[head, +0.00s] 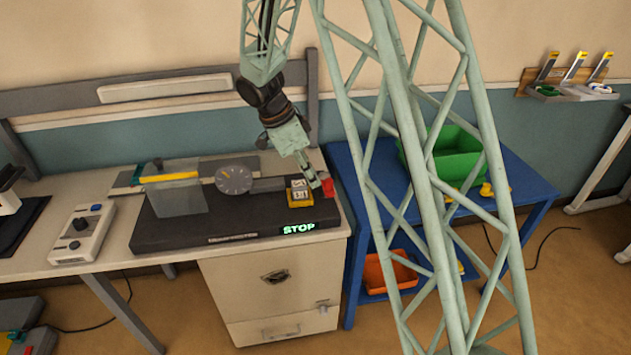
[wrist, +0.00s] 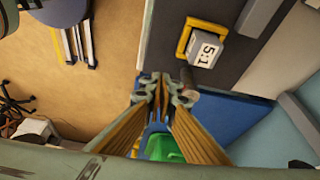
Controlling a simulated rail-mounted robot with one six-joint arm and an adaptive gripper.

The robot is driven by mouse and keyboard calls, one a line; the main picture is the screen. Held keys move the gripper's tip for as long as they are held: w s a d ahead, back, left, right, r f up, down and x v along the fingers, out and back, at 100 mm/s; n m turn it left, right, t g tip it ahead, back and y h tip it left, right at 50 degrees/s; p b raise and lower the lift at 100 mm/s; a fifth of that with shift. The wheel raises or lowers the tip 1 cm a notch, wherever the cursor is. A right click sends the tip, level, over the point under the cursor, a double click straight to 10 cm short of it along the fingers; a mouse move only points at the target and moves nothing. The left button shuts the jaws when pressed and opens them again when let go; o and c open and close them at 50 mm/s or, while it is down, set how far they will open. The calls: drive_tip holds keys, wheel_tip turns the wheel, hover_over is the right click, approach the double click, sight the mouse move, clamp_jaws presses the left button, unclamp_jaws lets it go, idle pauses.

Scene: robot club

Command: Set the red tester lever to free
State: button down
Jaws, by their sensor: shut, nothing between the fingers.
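The tester (head: 190,232) is a long dark bench unit with a round dial and a lit green STOP sign (head: 298,228) on its front. The red lever (head: 328,187) is at the tester's right end, a small red piece in the head view. My gripper (head: 317,184) points down just left of the lever, close to it; I cannot tell whether they touch. In the wrist view my gripper (wrist: 163,82) has its fingertips together with nothing between them. The red lever cannot be made out clearly in the wrist view.
A yellow-framed block (head: 299,192) marked 5:1 (wrist: 206,47) sits on the tester beside my gripper. A clear guard (head: 180,195) stands further left. A control box (head: 83,232) lies on the bench. A blue table (head: 525,190) with a green bin (head: 455,157) stands to the right.

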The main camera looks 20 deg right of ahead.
drive_tip(key=a+v, duration=0.2)
drive_tip(key=v, duration=0.9)
drive_tip(key=shift+f, duration=0.45)
drive_tip(key=shift+s, duration=0.1)
drive_tip(key=shift+s+r, duration=0.1)
drive_tip(key=s+r+n+t+y, duration=0.1)
drive_tip(key=s+r+n, duration=0.4)
drive_tip(key=s+r, duration=0.45)
drive_tip(key=s+r+n+t+y, duration=0.1)
drive_tip(key=s+r+n, duration=0.3)
drive_tip(key=s+r, duration=0.55)
drive_tip(key=s+a+n+t+y, duration=0.2)
drive_tip(key=s+n, duration=0.8)
drive_tip(key=s, duration=1.4)
drive_tip(key=shift+a+t, duration=0.3)
drive_tip(key=shift+a, duration=0.8)
